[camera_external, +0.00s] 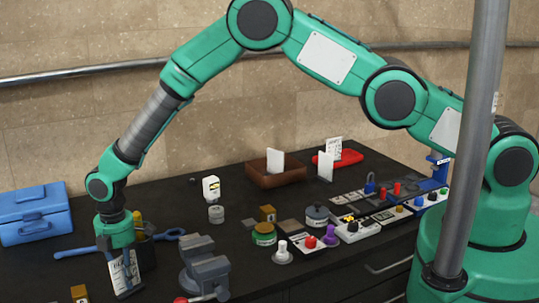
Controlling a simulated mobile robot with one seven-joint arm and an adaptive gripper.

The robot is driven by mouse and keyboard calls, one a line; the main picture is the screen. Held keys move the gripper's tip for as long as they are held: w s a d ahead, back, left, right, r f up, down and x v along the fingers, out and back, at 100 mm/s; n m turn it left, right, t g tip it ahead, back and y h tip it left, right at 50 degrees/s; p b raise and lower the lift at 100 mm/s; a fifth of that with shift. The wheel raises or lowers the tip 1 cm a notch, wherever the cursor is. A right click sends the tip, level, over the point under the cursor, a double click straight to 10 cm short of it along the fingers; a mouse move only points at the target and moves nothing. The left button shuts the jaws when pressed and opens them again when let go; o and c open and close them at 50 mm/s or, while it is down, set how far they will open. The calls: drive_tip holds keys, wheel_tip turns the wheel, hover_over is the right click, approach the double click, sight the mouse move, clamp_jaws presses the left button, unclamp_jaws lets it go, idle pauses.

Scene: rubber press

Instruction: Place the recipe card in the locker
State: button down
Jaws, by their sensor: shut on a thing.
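My gripper (122,276) is at the lower left, pointing down over the dark bench. It is shut on a white card with dark print (116,272), which hangs tilted between the fingers. The print is too small to read, so I cannot be sure it is the recipe card. Another printed white card (334,147) stands at the back by a red tray. I cannot make out a locker for certain in this view; a closed blue box with a handle (35,215) sits to the left of my gripper.
A grey vise (205,270) stands just right of my gripper. A blue wrench (170,234) and a dark holder with tools (146,252) are close behind it. A brown tray (277,178), jars and switch boxes (355,229) crowd the right. Bare bench lies around (150,205).

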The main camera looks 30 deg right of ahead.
drive_tip(key=shift+f, duration=0.15)
drive_tip(key=c, duration=1.8)
unclamp_jaws()
wheel_tip(320, 180, up, 12)
drive_tip(key=b, duration=0.1)
drive_tip(key=shift+r+b, duration=0.2)
drive_tip(key=shift+b, duration=0.1)
